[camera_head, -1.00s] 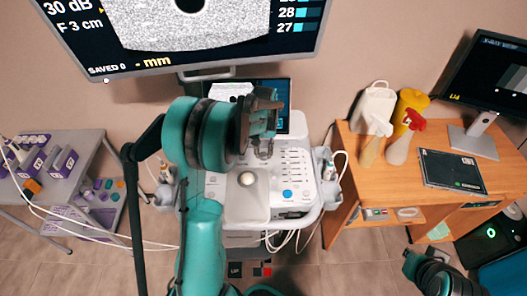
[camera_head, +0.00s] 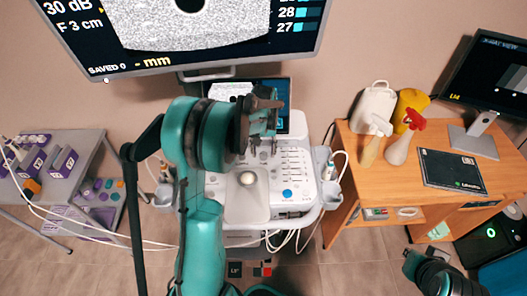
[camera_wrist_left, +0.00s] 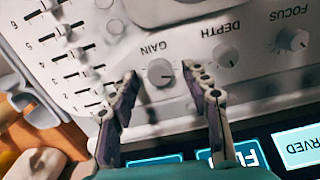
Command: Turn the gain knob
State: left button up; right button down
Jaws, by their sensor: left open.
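The gain knob (camera_wrist_left: 161,72) is a round grey dial on the white control panel, with its GAIN label upside down in the left wrist view. My left gripper (camera_wrist_left: 160,74) is open, with one fingertip on each side of the knob in that view. I cannot tell if the fingertips touch it. In the head view my left gripper (camera_head: 263,148) is over the upper part of the ultrasound console (camera_head: 290,205), and the gain knob cannot be made out there. Part of my right arm's end (camera_head: 430,270) shows at the lower right; its finger state is unclear.
The depth knob (camera_wrist_left: 227,56) and focus knob (camera_wrist_left: 293,40) sit beside the gain knob, with sliders on the other side. A tablet screen (camera_head: 283,118) stands behind the panel. A wooden desk (camera_head: 350,170) with bottles is at the right, a grey cart (camera_head: 92,145) at the left.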

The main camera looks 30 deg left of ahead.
aim_at(263, 154)
pick_arm(q)
notch_tip(263, 154, up, 7)
jog(key=shift+r, duration=0.15)
jog(key=shift+s, duration=0.1)
dwell(0.6)
